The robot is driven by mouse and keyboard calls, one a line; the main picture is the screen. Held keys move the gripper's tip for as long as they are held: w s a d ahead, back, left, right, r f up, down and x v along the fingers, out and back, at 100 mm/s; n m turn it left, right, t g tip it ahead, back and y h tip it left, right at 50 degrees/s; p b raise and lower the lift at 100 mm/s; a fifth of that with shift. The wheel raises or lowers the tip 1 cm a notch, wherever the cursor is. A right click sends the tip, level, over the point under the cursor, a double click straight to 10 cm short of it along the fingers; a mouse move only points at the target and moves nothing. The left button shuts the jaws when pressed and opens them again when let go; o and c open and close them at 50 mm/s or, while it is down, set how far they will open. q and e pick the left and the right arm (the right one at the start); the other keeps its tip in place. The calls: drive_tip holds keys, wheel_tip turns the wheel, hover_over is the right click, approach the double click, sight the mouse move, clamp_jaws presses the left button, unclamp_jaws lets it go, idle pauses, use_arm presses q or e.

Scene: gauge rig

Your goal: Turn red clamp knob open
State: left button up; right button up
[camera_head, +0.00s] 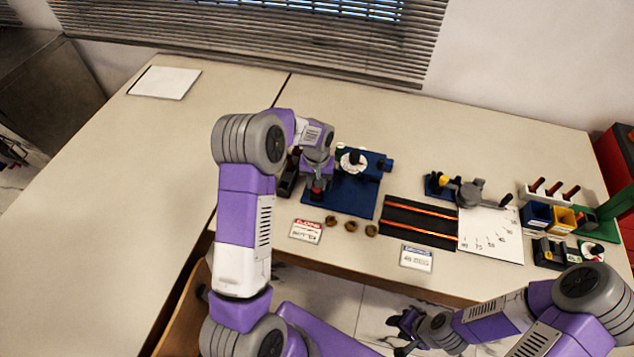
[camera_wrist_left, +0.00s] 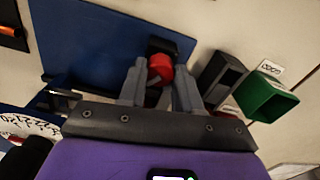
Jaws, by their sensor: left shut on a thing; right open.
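The red clamp knob (camera_wrist_left: 160,68) shows in the left wrist view, between the two fingers of my left gripper (camera_wrist_left: 160,80), which is shut on it. In the head view the knob (camera_head: 318,186) is a small red spot under my left gripper (camera_head: 317,178), mostly hidden by it. The knob sits at the left part of the blue rig plate (camera_head: 355,200), which carries a white round dial (camera_head: 353,161). My right gripper (camera_head: 403,332) is open and empty, in front of the table's front edge, low in the head view.
A red-labelled card (camera_head: 306,231) and several brass pieces (camera_head: 351,226) lie in front of the blue plate. A black tray with orange strips (camera_head: 420,222) is to the right.

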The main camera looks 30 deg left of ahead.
use_arm(q)
drive_tip(key=n, duration=0.3)
drive_tip(key=shift+n, duration=2.1)
drive_tip(key=o, duration=1)
drive_tip(key=shift+o, duration=0.2)
